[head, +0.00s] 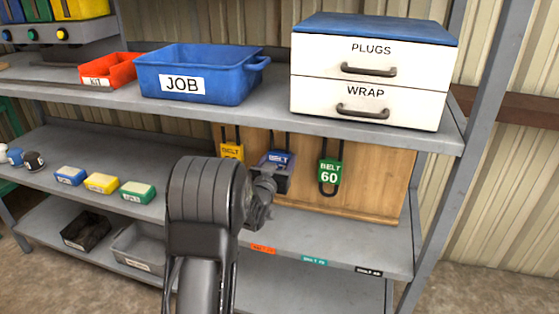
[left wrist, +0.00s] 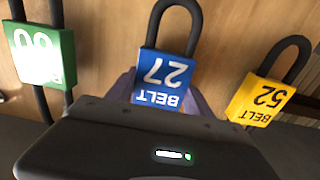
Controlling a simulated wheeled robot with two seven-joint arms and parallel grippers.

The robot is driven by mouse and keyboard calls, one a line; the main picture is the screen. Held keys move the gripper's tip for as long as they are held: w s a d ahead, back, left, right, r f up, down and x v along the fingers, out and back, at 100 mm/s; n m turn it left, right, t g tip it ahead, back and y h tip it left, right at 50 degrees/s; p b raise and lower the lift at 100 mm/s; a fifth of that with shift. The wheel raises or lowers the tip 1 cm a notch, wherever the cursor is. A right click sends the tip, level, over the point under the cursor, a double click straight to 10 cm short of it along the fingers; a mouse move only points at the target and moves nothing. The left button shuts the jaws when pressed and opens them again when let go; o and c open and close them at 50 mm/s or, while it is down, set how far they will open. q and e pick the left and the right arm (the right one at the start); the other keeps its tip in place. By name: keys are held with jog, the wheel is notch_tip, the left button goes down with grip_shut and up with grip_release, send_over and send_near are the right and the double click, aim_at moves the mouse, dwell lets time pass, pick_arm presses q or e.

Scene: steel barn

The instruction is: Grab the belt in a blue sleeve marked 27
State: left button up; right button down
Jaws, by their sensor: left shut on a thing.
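The blue-sleeved belt (head: 281,158) hangs as a dark loop on the wooden panel of the middle shelf. In the left wrist view, upside down, its sleeve (left wrist: 166,77) reads BELT 27. My left gripper (head: 272,179) is at this sleeve and shut on it; the arm hides part of it in the head view. The fingers (left wrist: 158,103) show at the sleeve's sides in the left wrist view. A yellow-sleeved belt (head: 231,151), marked 52 in the left wrist view (left wrist: 262,99), hangs to its left in the head view. My right gripper is not in view.
A green BELT 60 (head: 330,174) hangs right of the blue one on the wooden panel (head: 378,178). Above are a blue JOB bin (head: 225,88), a red bin (head: 118,70) and a drawer unit (head: 420,75). Small blocks (head: 101,183) sit left on the middle shelf.

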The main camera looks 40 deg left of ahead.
aim_at(282, 144)
pick_arm(q)
jog(key=c, duration=0.5)
jog(key=shift+r, duration=0.15)
jog(key=shift+c, duration=0.2)
jog(key=shift+r, duration=0.55)
notch_tip(282, 144, up, 2)
jog(key=shift+r+p, duration=0.15)
jog(key=shift+p, duration=0.25)
jog(key=v, duration=1.8)
